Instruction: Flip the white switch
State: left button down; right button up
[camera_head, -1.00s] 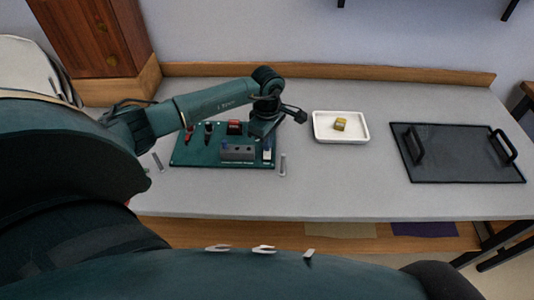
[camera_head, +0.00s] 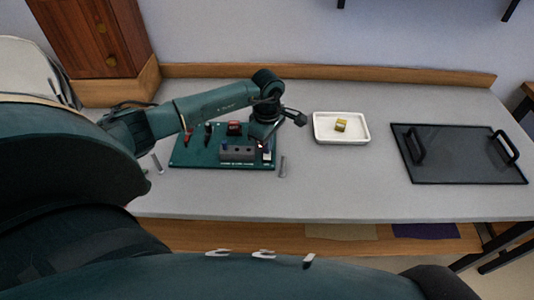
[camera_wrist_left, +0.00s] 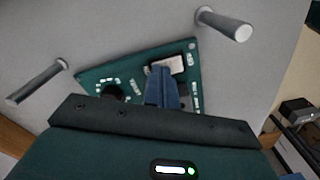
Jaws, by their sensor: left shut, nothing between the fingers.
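The white switch (camera_head: 267,155) is at the right end of the green panel (camera_head: 200,158) on the table. In the left wrist view the white switch (camera_wrist_left: 172,64) shows as a pale rocker in a dark frame. My left gripper (camera_head: 262,146) is over the panel's right part, its fingertips close to the switch. In the wrist view its blue-grey fingers (camera_wrist_left: 160,72) are together and empty, partly covering the near left side of the switch. I cannot tell whether they touch it. My right gripper is not in view.
The panel also carries a red-handled control (camera_head: 187,138), a red switch (camera_head: 234,128), a grey box (camera_head: 238,154) and a black knob (camera_wrist_left: 112,90). Metal handles (camera_head: 283,167) flank it. A white tray (camera_head: 322,138) with a yellow block (camera_head: 341,125) and a black tray (camera_head: 460,172) stand to the right.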

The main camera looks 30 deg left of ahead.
pick_arm(q)
jog(key=shift+r+p, duration=2.05)
jog(key=shift+r, duration=1.35)
